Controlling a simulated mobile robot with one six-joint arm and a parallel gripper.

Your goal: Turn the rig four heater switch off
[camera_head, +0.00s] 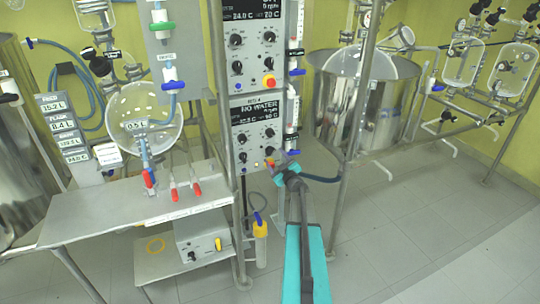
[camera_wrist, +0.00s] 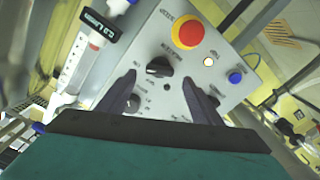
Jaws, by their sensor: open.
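The lower control panel (camera_head: 246,150), with a label ending in 4 above a display with "NO WATER" on it, has several black knobs. My gripper (camera_head: 276,170) is at its lower right corner. In the wrist view the panel face (camera_wrist: 220,35) fills the middle. A black knob (camera_wrist: 159,67) stands between and just beyond the fingertips of my open gripper (camera_wrist: 159,80), with a gap on both sides. A smaller black knob (camera_wrist: 132,103) lies close to the left finger. The knob labels are too small to read, so I cannot tell which is the heater switch.
A red stop button (camera_wrist: 188,33) on a yellow ring, a lit white button (camera_wrist: 208,61) and a blue button (camera_wrist: 235,77) lie near my fingers. A similar panel (camera_head: 252,55) is above. A steel bench (camera_head: 135,215) stands left. The floor (camera_head: 420,215) at right is clear.

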